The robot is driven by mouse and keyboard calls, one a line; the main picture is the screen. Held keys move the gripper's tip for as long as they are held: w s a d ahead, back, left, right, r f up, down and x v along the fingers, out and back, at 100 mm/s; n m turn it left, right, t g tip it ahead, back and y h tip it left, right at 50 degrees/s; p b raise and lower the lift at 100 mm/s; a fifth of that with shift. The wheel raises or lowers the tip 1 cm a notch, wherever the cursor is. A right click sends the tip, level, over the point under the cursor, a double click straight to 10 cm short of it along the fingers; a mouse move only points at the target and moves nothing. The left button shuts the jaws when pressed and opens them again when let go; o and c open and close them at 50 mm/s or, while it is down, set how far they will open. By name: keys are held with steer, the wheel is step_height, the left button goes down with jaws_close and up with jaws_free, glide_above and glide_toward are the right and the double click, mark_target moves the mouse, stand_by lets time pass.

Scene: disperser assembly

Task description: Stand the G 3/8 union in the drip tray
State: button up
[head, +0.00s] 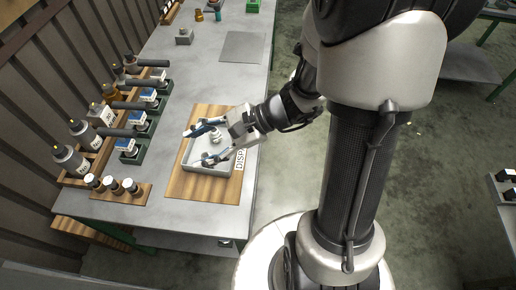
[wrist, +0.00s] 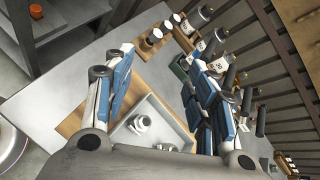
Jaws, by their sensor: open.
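The drip tray (head: 191,166) is a shallow grey tray on a wooden board near the table's front edge; it also shows in the wrist view (wrist: 178,128). A small silver fitting, apparently the G 3/8 union (wrist: 139,124), is inside the tray; it also shows in the head view (head: 215,138). It looks upright, but its base is partly hidden. My gripper (head: 196,148) is over the tray with its blue-padded fingers wide apart; they also show in the wrist view (wrist: 161,75). The fitting shows between the fingers, and neither finger visibly touches it.
The wooden board (head: 182,186) carries a label on its right side.

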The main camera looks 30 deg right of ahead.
steer(key=s+d+r+n+g+h, duration=0.1)
steer(key=s+r+n+h, duration=0.25)
steer(key=s+n, duration=0.25)
steer(key=s+d+r+n+g+h, duration=0.1)
steer(key=s+r+n+g+h, duration=0.2)
steer(key=s+n, duration=0.4)
steer(key=s+d+r+n+t+h, duration=0.1)
steer(key=d+r+n+t+h, duration=0.2)
steer(key=d+r+t+h, duration=0.1)
steer(key=shift+d+r+n+h, duration=0.25)
steer(key=shift+d+h, duration=0.2)
steer(key=shift+d, duration=0.3)
